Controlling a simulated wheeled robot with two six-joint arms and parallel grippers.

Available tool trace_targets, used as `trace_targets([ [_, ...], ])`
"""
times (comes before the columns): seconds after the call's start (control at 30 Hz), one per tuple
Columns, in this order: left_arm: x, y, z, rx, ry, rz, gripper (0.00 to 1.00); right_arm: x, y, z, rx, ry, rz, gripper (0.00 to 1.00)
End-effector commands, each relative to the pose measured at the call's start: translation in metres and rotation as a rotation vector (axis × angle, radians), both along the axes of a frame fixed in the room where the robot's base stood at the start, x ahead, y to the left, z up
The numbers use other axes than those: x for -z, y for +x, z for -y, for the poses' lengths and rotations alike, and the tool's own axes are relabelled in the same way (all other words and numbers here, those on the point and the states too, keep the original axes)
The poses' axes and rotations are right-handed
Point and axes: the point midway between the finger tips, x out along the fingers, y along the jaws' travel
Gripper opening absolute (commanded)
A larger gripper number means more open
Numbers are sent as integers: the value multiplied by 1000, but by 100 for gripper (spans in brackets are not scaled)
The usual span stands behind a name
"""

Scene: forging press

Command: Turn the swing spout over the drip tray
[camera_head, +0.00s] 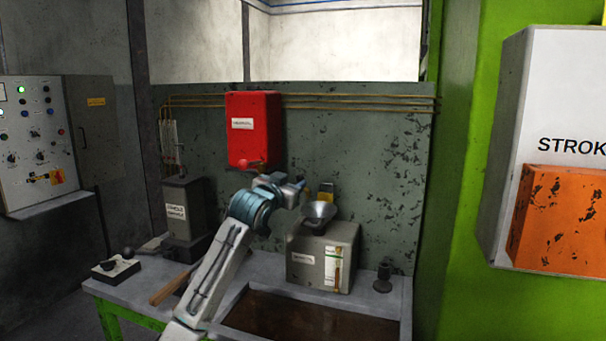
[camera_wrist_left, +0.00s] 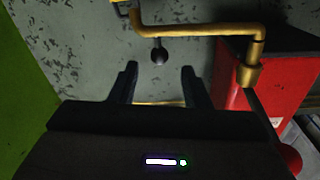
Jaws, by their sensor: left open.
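The swing spout (camera_wrist_left: 200,30) is a bent brass pipe with a collared nozzle (camera_wrist_left: 249,75) in the left wrist view. A small dark ball knob (camera_wrist_left: 160,56) shows beside it, ahead of my fingers. In the head view I cannot make out the spout behind my arm. My left gripper (camera_wrist_left: 158,82) is open, its two dark fingers either side of the knob's line, with a visible gap to it. In the head view the left gripper (camera_head: 297,187) is between the red box and the funnel. The drip tray (camera_head: 310,314) is a brown-bottomed basin in the bench. My right gripper is not in view.
A red wall box (camera_head: 254,128) hangs above the bench. A grey box (camera_head: 326,262) with a metal funnel (camera_head: 320,213) stands behind the tray. A dark pump-like block (camera_head: 185,211) and wooden handle (camera_head: 172,286) are left. A green press frame (camera_head: 466,200) bounds the right.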

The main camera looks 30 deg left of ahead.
Motion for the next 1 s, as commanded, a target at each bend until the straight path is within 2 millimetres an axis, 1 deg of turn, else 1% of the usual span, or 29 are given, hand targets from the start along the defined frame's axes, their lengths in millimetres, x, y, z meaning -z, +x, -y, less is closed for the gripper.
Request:
trace_targets([
  [0.03, -3, 11, -2, 0, -6, 0, 43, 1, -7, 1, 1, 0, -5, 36],
  [0.2, -2, 42, -6, 0, -4, -1, 43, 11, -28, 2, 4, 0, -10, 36],
  [0.3, -2, 55, -9, 0, -3, -1, 43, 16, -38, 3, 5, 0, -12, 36],
  [0.4, -1, 64, -11, 0, -1, -2, 43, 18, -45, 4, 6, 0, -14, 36],
  [0.57, 0, 71, -11, 0, 1, -1, 43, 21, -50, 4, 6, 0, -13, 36],
  [0.8, 0, 72, -11, 0, 1, -1, 43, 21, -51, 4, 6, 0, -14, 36],
  [0.83, 0, 72, -11, 0, 1, -1, 39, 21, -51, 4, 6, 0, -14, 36],
  [0.87, 0, 71, -11, 0, 1, -1, 33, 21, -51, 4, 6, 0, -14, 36],
  [1.0, 0, 71, -11, 0, 1, -1, 6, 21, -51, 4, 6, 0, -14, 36],
])
